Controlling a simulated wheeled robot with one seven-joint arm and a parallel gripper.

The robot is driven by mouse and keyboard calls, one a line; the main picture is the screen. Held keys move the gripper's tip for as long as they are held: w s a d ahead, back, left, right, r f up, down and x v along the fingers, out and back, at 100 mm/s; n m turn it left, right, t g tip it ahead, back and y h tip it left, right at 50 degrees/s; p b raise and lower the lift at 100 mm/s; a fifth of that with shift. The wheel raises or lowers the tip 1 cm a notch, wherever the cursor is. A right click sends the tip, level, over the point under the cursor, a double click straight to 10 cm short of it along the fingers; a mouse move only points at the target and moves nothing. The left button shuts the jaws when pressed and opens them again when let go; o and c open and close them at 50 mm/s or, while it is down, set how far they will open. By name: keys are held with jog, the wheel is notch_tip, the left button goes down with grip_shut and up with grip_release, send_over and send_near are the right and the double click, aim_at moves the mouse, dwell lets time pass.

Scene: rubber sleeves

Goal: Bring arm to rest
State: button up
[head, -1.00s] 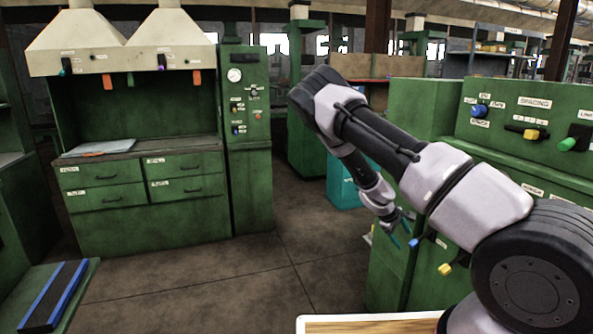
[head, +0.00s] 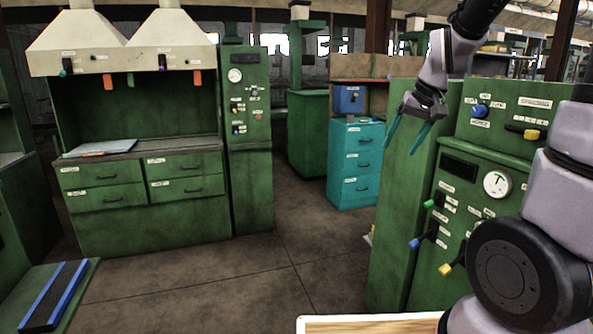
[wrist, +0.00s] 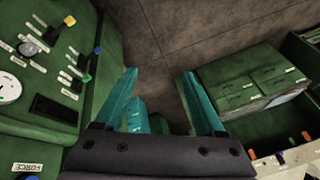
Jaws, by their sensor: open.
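My gripper (head: 406,138) hangs from my raised arm at the upper right of the head view, with its teal fingers pointing down. It is in front of the left edge of the green machine, with the teal drawer cabinet (head: 354,165) behind it to the left. The gripper is open and empty.
The green control machine (head: 400,200) with coloured levers and a gauge stands close on the right. A hooded green workbench (head: 150,215) stands at the left. A wooden-topped surface (head: 370,326) is at the bottom. The middle floor (head: 250,280) is clear.

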jog(key=s+r+m+t, duration=0.1)
jog(key=s+r, duration=0.4)
jog(key=s, duration=0.3)
jog(key=s+a+r+m+t, duration=0.1)
jog(key=s+r, duration=0.4)
jog(key=s, duration=0.3)
jog(key=shift+t, duration=0.4)
